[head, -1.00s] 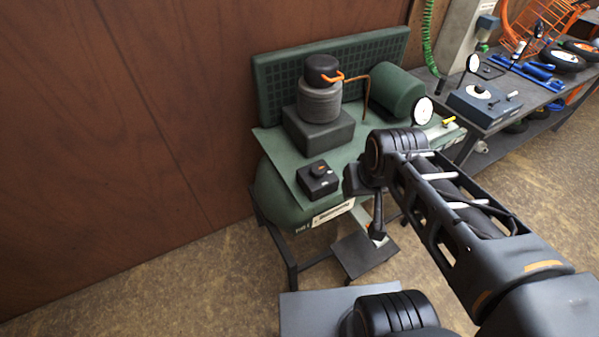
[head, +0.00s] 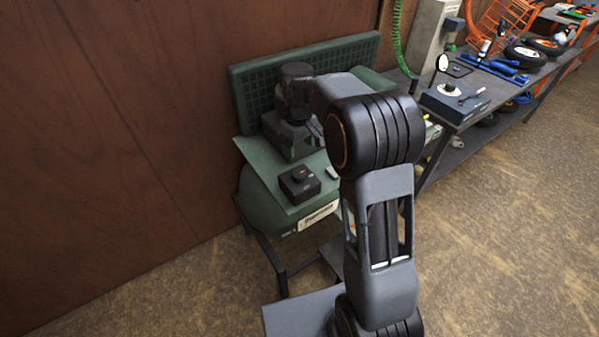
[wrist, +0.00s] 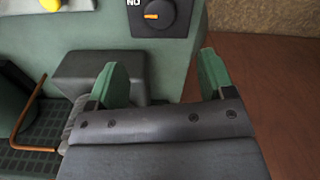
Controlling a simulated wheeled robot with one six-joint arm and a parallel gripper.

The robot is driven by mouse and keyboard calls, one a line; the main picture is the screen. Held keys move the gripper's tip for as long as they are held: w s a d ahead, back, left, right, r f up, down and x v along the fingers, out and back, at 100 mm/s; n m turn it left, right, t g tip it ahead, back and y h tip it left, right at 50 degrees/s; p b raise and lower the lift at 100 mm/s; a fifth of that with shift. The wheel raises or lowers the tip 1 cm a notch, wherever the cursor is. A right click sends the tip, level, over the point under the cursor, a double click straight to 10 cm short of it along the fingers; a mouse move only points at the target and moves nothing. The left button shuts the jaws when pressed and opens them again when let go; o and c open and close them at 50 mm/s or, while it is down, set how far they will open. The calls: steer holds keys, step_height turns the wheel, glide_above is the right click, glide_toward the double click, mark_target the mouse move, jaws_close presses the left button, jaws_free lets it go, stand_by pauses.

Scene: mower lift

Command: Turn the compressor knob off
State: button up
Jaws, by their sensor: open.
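The compressor (head: 252,190) is a green machine against the wooden wall. Its black switch box (head: 306,189) stands on the front of the green top, with a round black knob (head: 297,173) on it. In the wrist view the knob (wrist: 155,14) is at the top edge, partly cut off. Its orange mark lies sideways, toward white letters at its left that look like an upside-down "ON". My gripper (wrist: 163,76) is open and empty, its green-tipped fingers apart and short of the knob in the picture. In the head view my arm hides most of the gripper.
A dark grey block (wrist: 85,72) shows behind the left finger, with a copper pipe (wrist: 22,112) further left. A yellow part (wrist: 50,5) is at the top left. A workbench (head: 450,112) with tools stands to the right. The floor (head: 500,240) at right is open.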

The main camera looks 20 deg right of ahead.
mark_target(299, 173)
step_height(299, 173, down, 12)
steer(key=shift+f+p, duration=0.1)
steer(key=shift+p, duration=0.55)
steer(key=c, duration=0.9)
